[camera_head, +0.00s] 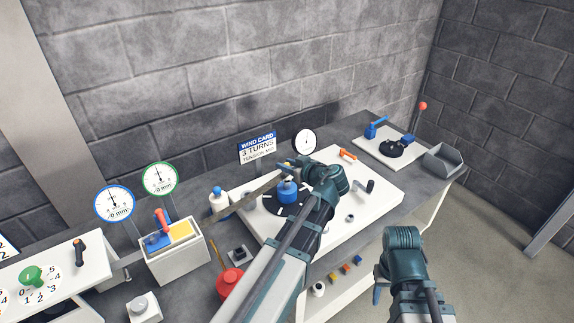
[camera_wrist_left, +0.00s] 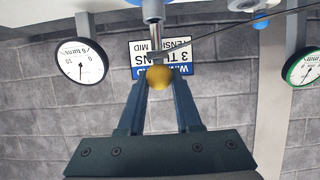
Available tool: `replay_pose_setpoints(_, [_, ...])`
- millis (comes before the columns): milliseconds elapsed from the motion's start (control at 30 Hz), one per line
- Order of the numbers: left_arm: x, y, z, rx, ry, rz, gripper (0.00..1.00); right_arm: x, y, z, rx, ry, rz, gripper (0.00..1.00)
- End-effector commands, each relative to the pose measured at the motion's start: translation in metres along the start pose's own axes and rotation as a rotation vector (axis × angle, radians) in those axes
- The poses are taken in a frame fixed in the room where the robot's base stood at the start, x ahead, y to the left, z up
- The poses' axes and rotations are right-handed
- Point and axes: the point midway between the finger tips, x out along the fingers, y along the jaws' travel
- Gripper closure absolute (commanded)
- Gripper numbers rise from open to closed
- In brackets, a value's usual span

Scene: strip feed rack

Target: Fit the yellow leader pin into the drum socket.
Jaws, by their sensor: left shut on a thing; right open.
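The yellow leader pin (camera_wrist_left: 160,77) sits between the fingertips of my left gripper (camera_wrist_left: 158,88) in the left wrist view, seen as a round end. The metal end of the brown strip (camera_head: 240,204) runs up to it. In the head view my left gripper (camera_head: 298,172) is over the drum (camera_head: 289,191), which has a blue hub on a black disc. The arm covers much of the drum, and the socket cannot be made out. My right gripper (camera_head: 379,292) is open and empty, away from the drum, by the bench's front edge.
A wind card (camera_head: 257,148) reading 3 turns stands behind. A white box (camera_head: 176,262) and a red canister (camera_head: 231,281) stand left. A grey tray (camera_head: 443,160) is at the right.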

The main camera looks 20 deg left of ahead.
Motion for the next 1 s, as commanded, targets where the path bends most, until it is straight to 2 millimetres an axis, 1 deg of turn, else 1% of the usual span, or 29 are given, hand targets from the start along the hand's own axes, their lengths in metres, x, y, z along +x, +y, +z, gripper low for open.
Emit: replay_pose_setpoints(1000, [0.01, 0.0, 0.024, 0.0, 0.0, 0.0, 1.0, 0.025, -0.002, -0.002, 0.0, 0.0, 0.0, 0.5])
